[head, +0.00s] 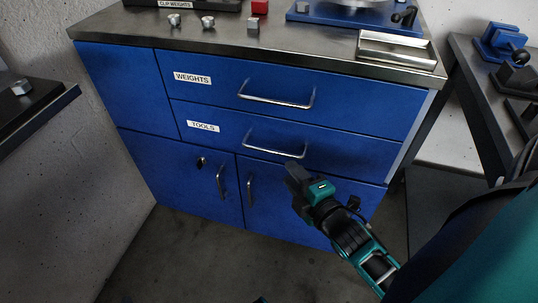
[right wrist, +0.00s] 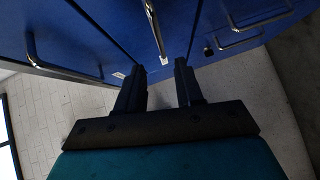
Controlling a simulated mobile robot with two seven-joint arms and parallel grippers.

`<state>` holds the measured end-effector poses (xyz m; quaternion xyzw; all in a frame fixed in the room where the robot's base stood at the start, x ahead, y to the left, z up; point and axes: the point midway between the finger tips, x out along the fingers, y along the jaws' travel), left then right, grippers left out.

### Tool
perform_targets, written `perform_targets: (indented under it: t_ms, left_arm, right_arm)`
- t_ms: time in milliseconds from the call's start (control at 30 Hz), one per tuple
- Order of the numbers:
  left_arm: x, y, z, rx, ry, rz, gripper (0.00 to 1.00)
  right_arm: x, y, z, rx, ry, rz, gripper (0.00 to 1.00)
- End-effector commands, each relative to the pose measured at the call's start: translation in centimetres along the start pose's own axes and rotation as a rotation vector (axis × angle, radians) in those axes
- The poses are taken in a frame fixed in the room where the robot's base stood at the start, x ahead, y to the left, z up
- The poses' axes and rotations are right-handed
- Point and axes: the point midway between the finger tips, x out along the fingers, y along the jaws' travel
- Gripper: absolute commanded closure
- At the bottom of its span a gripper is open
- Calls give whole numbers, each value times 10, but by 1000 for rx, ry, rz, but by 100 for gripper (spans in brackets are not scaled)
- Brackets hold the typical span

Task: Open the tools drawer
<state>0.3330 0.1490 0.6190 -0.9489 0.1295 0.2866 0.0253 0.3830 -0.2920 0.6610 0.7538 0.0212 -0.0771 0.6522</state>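The tools drawer (head: 345,145) is the lower of two wide blue drawers, and its front looks flush with the cabinet. Its TOOLS label (head: 203,126) is at the left, and its silver bar handle (head: 274,147) is in the middle. My right gripper (head: 291,172) is just below the handle's right end in the head view. In the right wrist view its two fingers (right wrist: 160,82) are apart with nothing between them. A bar handle (right wrist: 155,30), apparently the tools drawer's, lines up with the gap, beyond the fingertips. I see no contact. My left gripper is not in view.
The weights drawer (head: 350,105) is above, also shut. Two cabinet doors (head: 180,175) with upright handles are below. The metal worktop (head: 225,42) holds a tray (head: 396,50), a blue base and small weights. Side tables stand left and right. The floor in front is clear.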

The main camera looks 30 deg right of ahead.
Motion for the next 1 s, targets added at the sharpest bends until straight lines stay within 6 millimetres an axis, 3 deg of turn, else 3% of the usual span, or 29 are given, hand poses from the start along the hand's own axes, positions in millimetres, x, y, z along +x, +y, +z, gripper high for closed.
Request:
perform_targets:
  t_ms: [233,500,700,1000]
  left_arm:
    - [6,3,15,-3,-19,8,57]
    - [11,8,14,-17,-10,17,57]
    - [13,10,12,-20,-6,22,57]
    - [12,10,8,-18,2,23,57]
  right_arm:
    - [48,-1,0,2,3,4,64]
    - [95,-1,-1,4,2,1,64]
    - [113,0,0,3,1,-1,64]
    - [116,0,-1,4,1,-2,64]
